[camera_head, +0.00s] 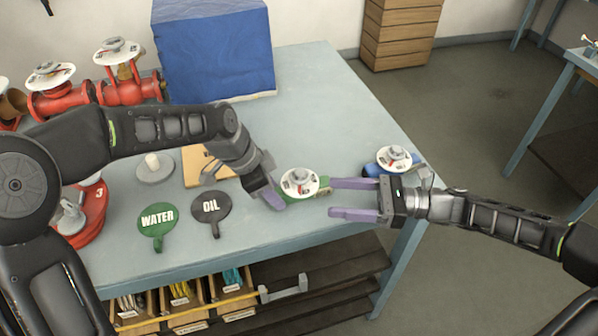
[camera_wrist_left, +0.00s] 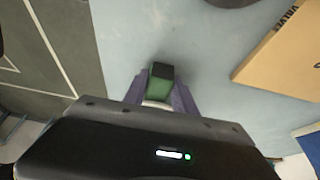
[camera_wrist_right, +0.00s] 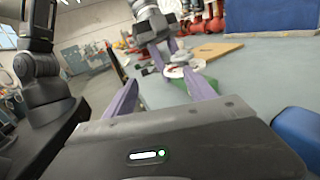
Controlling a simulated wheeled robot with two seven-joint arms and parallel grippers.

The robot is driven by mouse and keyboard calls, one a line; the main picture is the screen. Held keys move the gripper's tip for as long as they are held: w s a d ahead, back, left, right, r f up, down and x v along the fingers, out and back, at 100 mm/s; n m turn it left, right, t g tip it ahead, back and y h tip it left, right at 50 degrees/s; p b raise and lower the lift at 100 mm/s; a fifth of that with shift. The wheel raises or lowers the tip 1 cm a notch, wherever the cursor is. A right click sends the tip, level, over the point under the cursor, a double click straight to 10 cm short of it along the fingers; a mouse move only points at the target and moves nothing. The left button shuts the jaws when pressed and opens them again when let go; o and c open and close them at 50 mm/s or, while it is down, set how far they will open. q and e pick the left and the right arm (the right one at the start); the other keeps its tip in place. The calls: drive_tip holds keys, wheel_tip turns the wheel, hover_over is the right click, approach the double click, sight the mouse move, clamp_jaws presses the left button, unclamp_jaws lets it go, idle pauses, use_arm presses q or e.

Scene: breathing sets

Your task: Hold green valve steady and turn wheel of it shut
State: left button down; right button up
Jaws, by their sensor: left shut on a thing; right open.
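The green valve (camera_head: 321,187) lies on the table near its front right. Its body is mostly under a round white plate with a grey wheel (camera_head: 299,181) on top. My left gripper (camera_head: 277,190) is shut on the valve's left end; the left wrist view shows the green end (camera_wrist_left: 160,88) between the purple fingers. My right gripper (camera_head: 335,199) is open to the right of the valve, its fingers pointing at it and nothing between them. The right wrist view shows the white plate and wheel (camera_wrist_right: 174,71) ahead of the fingers.
A blue valve (camera_head: 372,169) stands just behind my right gripper. WATER (camera_head: 157,222) and OIL (camera_head: 211,207) tags lie left of my left gripper. A wooden board (camera_head: 197,165) lies behind my left arm. Red valves (camera_head: 128,90) and a blue-covered block (camera_head: 215,60) stand farther back.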

sight(299, 172)
drive_tip(key=w+d+t, duration=0.1)
drive_tip(key=w+d+r+t, duration=0.1)
drive_tip(key=w, duration=0.1)
drive_tip(key=shift+d+r+m, duration=0.2)
drive_tip(key=shift+d+m, duration=0.05)
drive_tip(key=shift+m, duration=0.15)
drive_tip(key=shift+a, duration=0.1)
drive_tip(key=w+a, duration=0.1)
drive_tip(key=a, duration=0.6)
drive_tip(key=w+a, duration=0.1)
drive_tip(key=a, duration=0.3)
drive_tip(key=shift+w+a, duration=0.3)
drive_tip(key=c, duration=1.4)
